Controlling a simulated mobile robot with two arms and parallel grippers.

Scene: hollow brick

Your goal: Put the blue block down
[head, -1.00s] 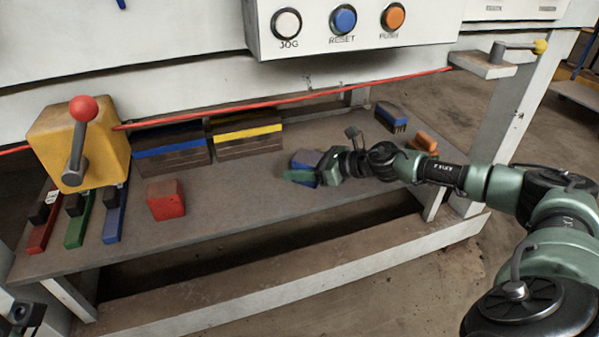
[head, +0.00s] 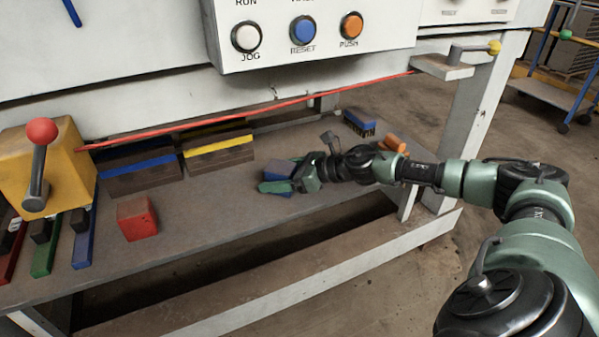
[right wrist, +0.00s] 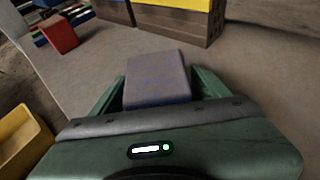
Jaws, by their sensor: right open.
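The blue block (head: 279,170) rests on the grey shelf of the workbench, right of the red block (head: 137,218). My right gripper (head: 279,178) reaches in from the right and is around the blue block with its fingers open. In the right wrist view the block (right wrist: 158,79) shows a dull grey-blue top and lies between the two green fingers. A narrow gap shows beside the right finger; contact on the left is hard to tell. The block's near end is hidden by the gripper body. My left gripper is out of view.
Hollow bricks with a blue stripe (head: 140,173) and a yellow stripe (head: 218,154) stand behind. A blue-topped brush (head: 359,121) and orange cylinders (head: 392,143) lie at the far right. A yellow lever box (head: 60,165) stands left. A yellow bin (right wrist: 20,142) shows in the wrist view.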

